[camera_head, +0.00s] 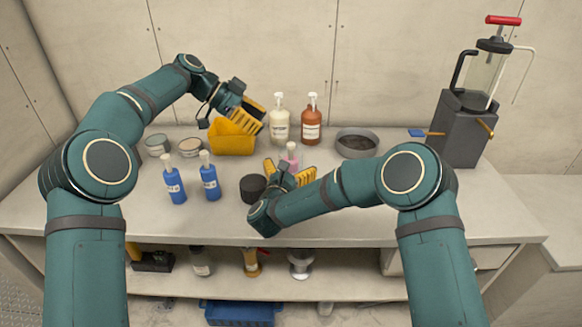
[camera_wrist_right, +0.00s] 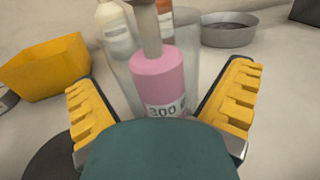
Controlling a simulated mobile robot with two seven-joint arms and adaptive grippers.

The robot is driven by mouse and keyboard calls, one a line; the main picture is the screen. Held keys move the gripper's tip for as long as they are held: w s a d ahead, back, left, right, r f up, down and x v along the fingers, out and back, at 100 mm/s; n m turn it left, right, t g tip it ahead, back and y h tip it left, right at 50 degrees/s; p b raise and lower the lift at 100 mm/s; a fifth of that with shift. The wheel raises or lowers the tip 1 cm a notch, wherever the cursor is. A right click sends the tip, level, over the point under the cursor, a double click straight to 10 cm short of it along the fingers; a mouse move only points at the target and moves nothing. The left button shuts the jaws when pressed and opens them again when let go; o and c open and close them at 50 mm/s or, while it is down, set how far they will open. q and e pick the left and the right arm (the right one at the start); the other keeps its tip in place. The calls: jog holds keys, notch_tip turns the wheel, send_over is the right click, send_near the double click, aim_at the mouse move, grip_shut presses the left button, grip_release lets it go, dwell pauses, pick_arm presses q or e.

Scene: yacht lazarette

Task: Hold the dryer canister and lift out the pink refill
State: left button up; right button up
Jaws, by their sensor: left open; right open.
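In the head view the refill (camera_head: 291,152) shows small behind my right gripper (camera_head: 287,170). My right gripper is open, and in the right wrist view its yellow fingers (camera_wrist_right: 162,100) are on both sides of the canister, with gaps visible. The canister's lower part is hidden by my gripper body. My left gripper (camera_head: 245,110) is open and empty, above and beside the yellow bin (camera_head: 232,138).
White (camera_head: 279,125) and brown (camera_head: 311,125) pump bottles stand behind the canister. A grey bowl (camera_head: 356,144) is to the right, two blue bottles (camera_head: 209,178) to the left. A dark round object (camera_head: 253,187) lies near my right gripper. A grey pump unit (camera_head: 460,125) stands far right.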

jog(key=c, duration=1.4)
jog(key=shift+o, duration=0.2)
